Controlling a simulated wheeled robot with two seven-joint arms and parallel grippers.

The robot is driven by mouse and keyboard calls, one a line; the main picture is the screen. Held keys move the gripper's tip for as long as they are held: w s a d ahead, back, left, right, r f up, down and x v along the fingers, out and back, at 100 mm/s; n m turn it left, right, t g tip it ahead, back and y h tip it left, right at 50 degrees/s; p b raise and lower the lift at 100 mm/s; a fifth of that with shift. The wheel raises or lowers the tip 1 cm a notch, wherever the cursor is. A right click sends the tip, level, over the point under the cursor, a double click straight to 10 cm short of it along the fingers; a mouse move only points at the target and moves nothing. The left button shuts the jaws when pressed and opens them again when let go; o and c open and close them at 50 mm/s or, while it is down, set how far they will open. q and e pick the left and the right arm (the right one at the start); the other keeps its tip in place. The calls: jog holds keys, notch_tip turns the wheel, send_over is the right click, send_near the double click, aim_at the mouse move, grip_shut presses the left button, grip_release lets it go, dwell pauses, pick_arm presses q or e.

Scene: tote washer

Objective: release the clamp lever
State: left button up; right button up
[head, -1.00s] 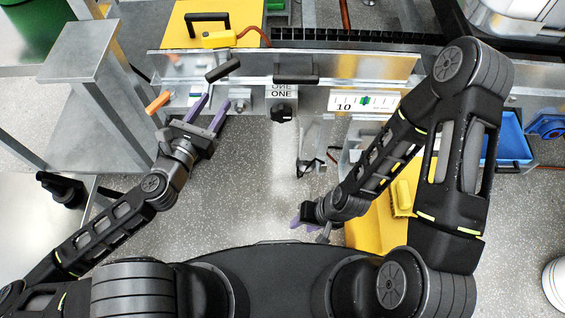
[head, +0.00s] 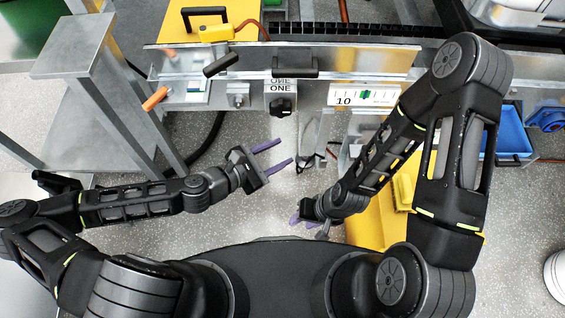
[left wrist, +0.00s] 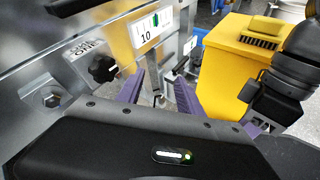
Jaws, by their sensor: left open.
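My left gripper (head: 285,151) is open and empty, below the machine's front panel, its purple fingers pointing right. It also shows in the left wrist view (left wrist: 160,80). Just beyond its fingertips hangs a metal part with a black end (head: 307,161), which may be the clamp lever; it also shows in the left wrist view (left wrist: 181,66). They look apart. Other handles are an orange one (head: 155,99) and a black one (head: 222,65) at the panel's left.
A black knob (head: 283,107) sits under a "ONE" label, beside a scale (head: 364,96) marked 10. A yellow bin (head: 377,222) stands behind my right arm, a blue tray (head: 512,133) farther right. A grey metal post (head: 110,110) stands left.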

pick_arm(q)
jog(key=shift+s+d+f+m+g, duration=0.35)
jog(key=shift+s+f+m, duration=0.05)
jog(key=shift+s+f, duration=0.15)
jog(key=shift+s+d+f+m+g, duration=0.35)
jog(key=shift+s+f+m, duration=0.1)
jog(key=shift+f, duration=0.1)
